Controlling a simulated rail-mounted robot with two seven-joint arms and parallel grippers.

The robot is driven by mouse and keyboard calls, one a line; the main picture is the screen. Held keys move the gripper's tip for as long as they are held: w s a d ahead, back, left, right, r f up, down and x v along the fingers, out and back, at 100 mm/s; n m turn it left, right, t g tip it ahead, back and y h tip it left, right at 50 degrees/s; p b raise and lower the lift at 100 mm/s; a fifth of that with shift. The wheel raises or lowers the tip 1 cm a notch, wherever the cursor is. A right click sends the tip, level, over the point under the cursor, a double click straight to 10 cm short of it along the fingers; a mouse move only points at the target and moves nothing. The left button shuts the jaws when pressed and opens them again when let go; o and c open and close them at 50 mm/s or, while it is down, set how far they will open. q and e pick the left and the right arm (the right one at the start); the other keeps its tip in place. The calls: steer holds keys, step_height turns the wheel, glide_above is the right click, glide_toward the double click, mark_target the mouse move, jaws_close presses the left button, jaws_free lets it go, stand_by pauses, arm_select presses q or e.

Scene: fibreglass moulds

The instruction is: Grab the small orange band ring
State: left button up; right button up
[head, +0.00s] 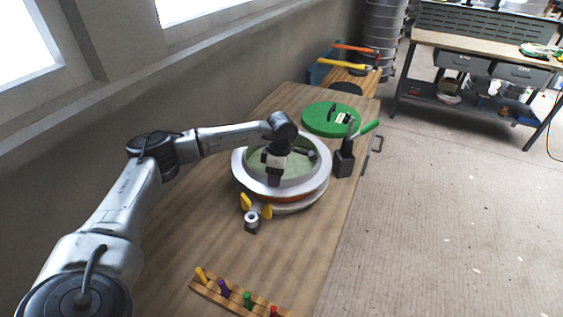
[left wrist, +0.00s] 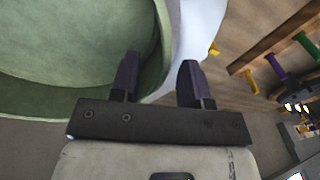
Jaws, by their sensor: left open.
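A round mould with a broad white rim (head: 321,178) and a pale green inside stands on the wooden table. An orange-red band (head: 300,198) shows as a thin strip under the white rim; most of it is hidden. I cannot tell whether this is the small orange band ring. My left gripper (head: 273,183) is over the near side of the mould, pointing down. In the left wrist view its two dark fingers (left wrist: 158,80) are apart, with the mould's green wall (left wrist: 70,45) and white rim (left wrist: 198,35) beyond them. Contact cannot be told. My right gripper is out of view.
Yellow clamps (head: 266,211) and a small grey-white cylinder (head: 252,222) stand just in front of the mould. A green disc (head: 328,119) and a dark tool holder (head: 344,161) are behind it. A wooden peg rack (head: 235,302) lies nearest; bare table separates it from the mould.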

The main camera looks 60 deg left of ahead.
arm_select(q)
steer(key=shift+f, duration=0.3)
jaws_close()
steer(key=shift+r, duration=0.1)
stand_by(0.5)
